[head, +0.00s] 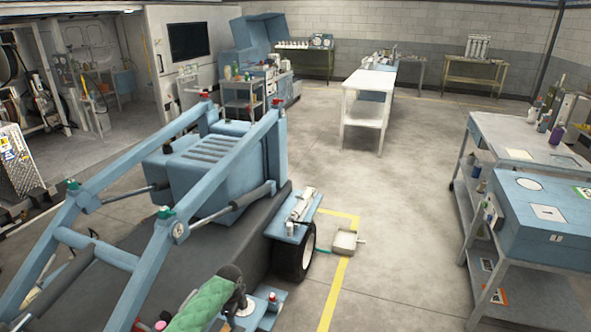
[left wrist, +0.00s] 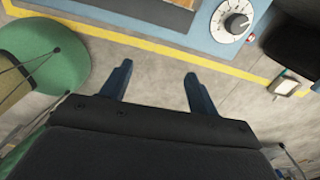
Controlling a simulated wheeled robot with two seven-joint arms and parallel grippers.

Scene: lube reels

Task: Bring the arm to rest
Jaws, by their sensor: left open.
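My left gripper (head: 240,296) is low in the head view, in front of the blue loader machine (head: 215,165). Its dark body shows there, but its fingers are hard to make out. In the left wrist view its two blue fingers (left wrist: 157,70) stand apart with bare concrete floor between them, so it is open and empty. A blue panel with a round white dial (left wrist: 236,20) lies beyond the fingers in the wrist view, apart from them. My right gripper is not in view.
A small pale tray (head: 345,242) sits on the floor by a black wheel (head: 295,255) and a yellow line. A steel cart with a blue box (head: 560,225) stands at the right. A white-topped table (head: 369,82) stands farther back. The middle floor is clear.

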